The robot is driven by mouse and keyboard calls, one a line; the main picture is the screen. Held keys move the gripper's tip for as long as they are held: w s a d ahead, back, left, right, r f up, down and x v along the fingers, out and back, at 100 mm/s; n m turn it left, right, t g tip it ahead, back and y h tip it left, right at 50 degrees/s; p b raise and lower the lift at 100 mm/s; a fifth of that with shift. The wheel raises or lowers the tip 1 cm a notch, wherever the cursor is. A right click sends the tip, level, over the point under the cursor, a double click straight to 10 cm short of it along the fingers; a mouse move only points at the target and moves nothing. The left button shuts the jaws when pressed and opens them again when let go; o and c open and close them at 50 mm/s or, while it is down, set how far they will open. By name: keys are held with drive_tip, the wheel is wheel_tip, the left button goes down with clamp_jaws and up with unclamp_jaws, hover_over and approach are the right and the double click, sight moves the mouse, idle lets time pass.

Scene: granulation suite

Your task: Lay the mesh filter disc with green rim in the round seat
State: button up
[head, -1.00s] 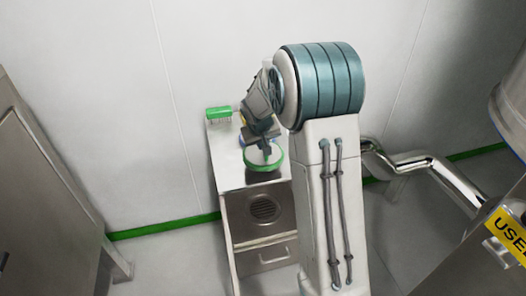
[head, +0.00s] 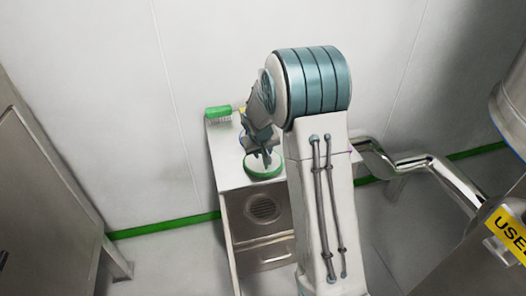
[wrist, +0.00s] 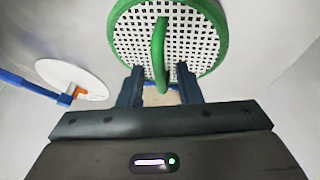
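The mesh filter disc (wrist: 193,45) has a white perforated face, a green rim and a raised green bar handle across it. In the head view the disc (head: 266,174) is low at the bench top's front part, looking roughly flat. My gripper (wrist: 160,82) is open, its two dark fingers spread on either side of the handle with gaps visible. In the head view my gripper (head: 258,163) is just above the disc, hiding part of it. The round seat is not visible; I cannot tell whether the disc lies in it.
A white round plate (wrist: 75,75) and a blue-handled tool (wrist: 35,88) are left in the wrist view. The steel bench (head: 226,170) is narrow. A bent steel pipe (head: 425,165) and a vessel stand right.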

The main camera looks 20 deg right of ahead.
drive_tip(key=shift+s+r, duration=0.1)
drive_tip(key=shift+r, duration=0.45)
drive_tip(key=v, duration=1)
drive_tip(key=s+a+r+g+y, duration=0.1)
drive_tip(key=s+r, duration=0.1)
drive_tip(key=s, duration=1.2)
drive_tip(key=s+a+r+y, duration=0.1)
drive_tip(key=s, duration=1.2)
drive_tip(key=shift+s+a+r+m+g, duration=0.25)
drive_tip(key=shift+s+r+m+g, duration=0.05)
drive_tip(key=shift+s+r+g, duration=0.1)
drive_tip(key=shift+o, duration=0.5)
drive_tip(key=shift+s+a+f, duration=0.1)
drive_tip(key=shift+s+f, duration=0.05)
drive_tip(key=shift+s, duration=0.35)
drive_tip(key=shift+a, duration=0.1)
